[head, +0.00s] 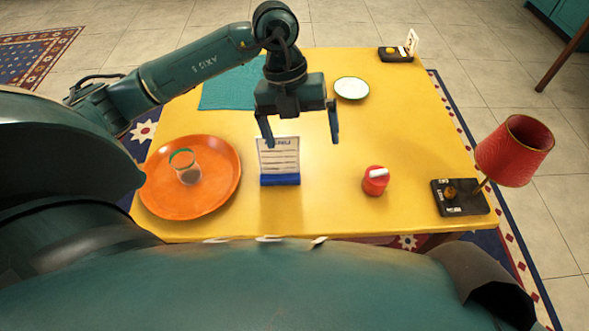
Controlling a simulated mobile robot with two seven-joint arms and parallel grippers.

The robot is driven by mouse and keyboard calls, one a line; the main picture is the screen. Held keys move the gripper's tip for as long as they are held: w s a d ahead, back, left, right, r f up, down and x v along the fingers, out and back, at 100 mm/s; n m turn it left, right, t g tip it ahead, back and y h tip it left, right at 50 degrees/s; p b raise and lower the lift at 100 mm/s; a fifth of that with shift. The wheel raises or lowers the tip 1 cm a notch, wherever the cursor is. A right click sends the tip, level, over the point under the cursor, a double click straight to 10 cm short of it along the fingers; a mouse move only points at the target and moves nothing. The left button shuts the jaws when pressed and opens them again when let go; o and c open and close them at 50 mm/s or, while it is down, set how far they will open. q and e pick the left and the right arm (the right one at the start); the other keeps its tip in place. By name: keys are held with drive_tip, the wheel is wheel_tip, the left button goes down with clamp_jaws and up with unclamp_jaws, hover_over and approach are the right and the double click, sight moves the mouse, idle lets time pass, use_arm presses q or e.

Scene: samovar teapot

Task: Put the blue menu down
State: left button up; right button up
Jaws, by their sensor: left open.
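The blue menu (279,161) stands upright on the yellow table (330,205) near its front middle. It has a white card with printed lines and a blue base. My left gripper (302,140) is open, its fingers pointing down and spread apart. Its left finger overlaps the top of the menu's card in the head view, and its right finger is off to the right of the menu. I cannot tell whether a finger touches the card. My right gripper is not in view.
An orange tray (223,192) with a glass (185,168) lies left of the menu. A red shaker (375,181) and a red lamp (514,150) on a dark base stand to the right. A white plate (351,88) and teal cloth (225,92) lie behind. Bare table surrounds the menu's right side.

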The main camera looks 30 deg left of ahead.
use_arm(q)
drive_tip(key=s+d+m+g+h, duration=0.1)
drive_tip(key=s+d+h, duration=0.2)
drive_tip(key=d+h, duration=0.3)
drive_tip(key=s+d+m+g+h, duration=0.1)
drive_tip(key=s+d+h, duration=0.2)
drive_tip(key=d, duration=0.5)
drive_tip(key=d+r+n+t+h, duration=0.5)
drive_tip(key=r+h, duration=0.1)
drive_tip(key=h, duration=0.2)
drive_tip(key=w+a+f+n+t+y, duration=0.2)
drive_tip(key=a+f+n+t+y, duration=0.25)
drive_tip(key=n+t, duration=0.4)
drive_tip(key=w+a+f+n+t+y, duration=0.35)
drive_tip(key=n+t+y, duration=0.25)
drive_tip(key=n, duration=0.5)
drive_tip(key=s+a+f+n+g+y, duration=0.2)
drive_tip(key=s+f+n, duration=0.1)
drive_tip(key=s+f, duration=0.2)
drive_tip(key=s+a+f+n+g+y, duration=0.2)
drive_tip(key=s+f, duration=0.3)
drive_tip(key=f, duration=0.5)
drive_tip(key=shift+f+n+g+y, duration=0.25)
drive_tip(key=shift+n+g+y, duration=0.2)
drive_tip(key=shift+g+y, duration=0.4)
